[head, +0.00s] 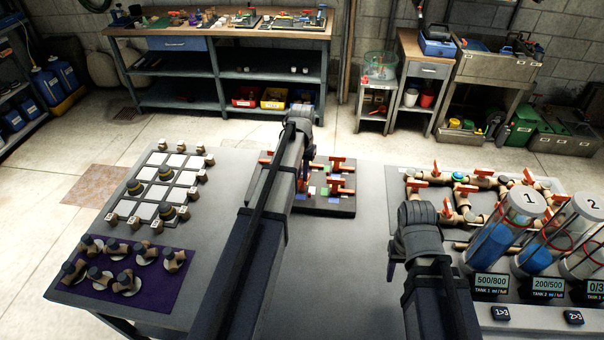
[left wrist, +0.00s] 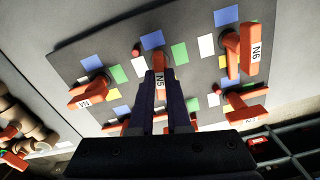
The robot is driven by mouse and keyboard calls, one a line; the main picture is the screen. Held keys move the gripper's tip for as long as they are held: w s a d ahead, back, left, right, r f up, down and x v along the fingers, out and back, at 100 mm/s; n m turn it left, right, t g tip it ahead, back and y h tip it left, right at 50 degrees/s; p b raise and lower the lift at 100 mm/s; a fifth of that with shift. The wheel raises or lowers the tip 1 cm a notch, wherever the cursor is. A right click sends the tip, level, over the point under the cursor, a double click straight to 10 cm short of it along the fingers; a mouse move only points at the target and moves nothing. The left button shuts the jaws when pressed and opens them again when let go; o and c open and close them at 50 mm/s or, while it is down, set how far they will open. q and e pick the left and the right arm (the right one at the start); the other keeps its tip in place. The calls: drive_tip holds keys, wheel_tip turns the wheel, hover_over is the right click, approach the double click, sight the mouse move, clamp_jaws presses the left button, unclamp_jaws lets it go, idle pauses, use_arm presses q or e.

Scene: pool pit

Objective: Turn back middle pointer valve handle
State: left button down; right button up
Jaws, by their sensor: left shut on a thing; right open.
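A dark square board (head: 335,208) with several red-orange lever handles stands on the grey table, left of the pipework. In the left wrist view the red handle labelled N5 (left wrist: 158,78) lies between the dark fingers of my left gripper (left wrist: 160,88), which is shut on it. In the head view my left arm hides most of that handle. Handle N6 (left wrist: 240,52) is to its right in the wrist view, and another handle (left wrist: 88,92) is to its left. More handles are partly hidden behind the gripper. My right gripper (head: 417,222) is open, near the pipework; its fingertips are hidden.
Pipework with red valve handles (head: 483,173) and clear tanks (head: 497,235) stands at the right. A white-tile grid with pegs (head: 165,173) and a purple mat (head: 177,293) with knobs lie at the left. The table between board and pipework is clear.

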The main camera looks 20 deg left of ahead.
use_arm(q)
drive_tip(key=shift+n, duration=1.1)
drive_tip(key=c, duration=0.9)
unclamp_jaws()
drive_tip(key=shift+r, duration=0.15)
wheel_tip(320, 180, up, 8)
drive_tip(key=p, duration=0.8)
drive_tip(key=shift+f, duration=0.2)
drive_tip(key=shift+f, duration=0.1)
